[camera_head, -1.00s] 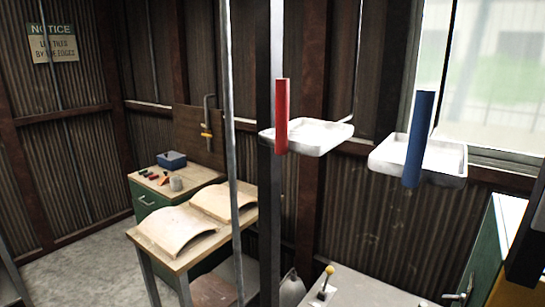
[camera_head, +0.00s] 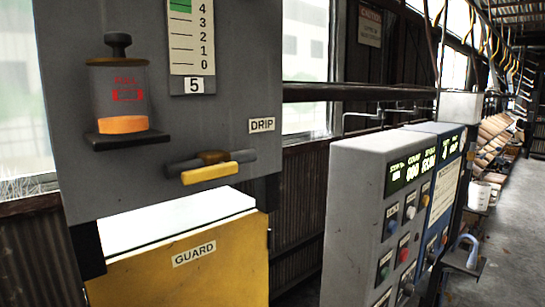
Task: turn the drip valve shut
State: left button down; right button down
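The drip valve's yellow lever (camera_head: 209,173) sticks out from a grey panel (camera_head: 225,95), below and left of a "DRIP" label (camera_head: 262,125). The lever lies roughly level, its right end slightly higher. A dark grey bar (camera_head: 190,163) sits behind it, also near level. I cannot tell from this view whether the valve is open or shut. Nothing touches the lever. Neither of my grippers is in view.
An oiler cup with orange liquid (camera_head: 123,124) stands on a small shelf left of the lever. A yellow guard (camera_head: 185,262) is below the panel. A grey control box (camera_head: 365,190) with buttons stands to the right. Open floor (camera_head: 510,260) lies at far right.

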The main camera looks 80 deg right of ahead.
aim_at(192, 176)
jog(key=k+l, duration=0.2)
jog(key=k+l+z, duration=0.3)
jog(key=z, duration=0.15)
jog(key=k+l+z, duration=0.4)
jog(key=i+z, duration=0.1)
jog(key=z, duration=1.75)
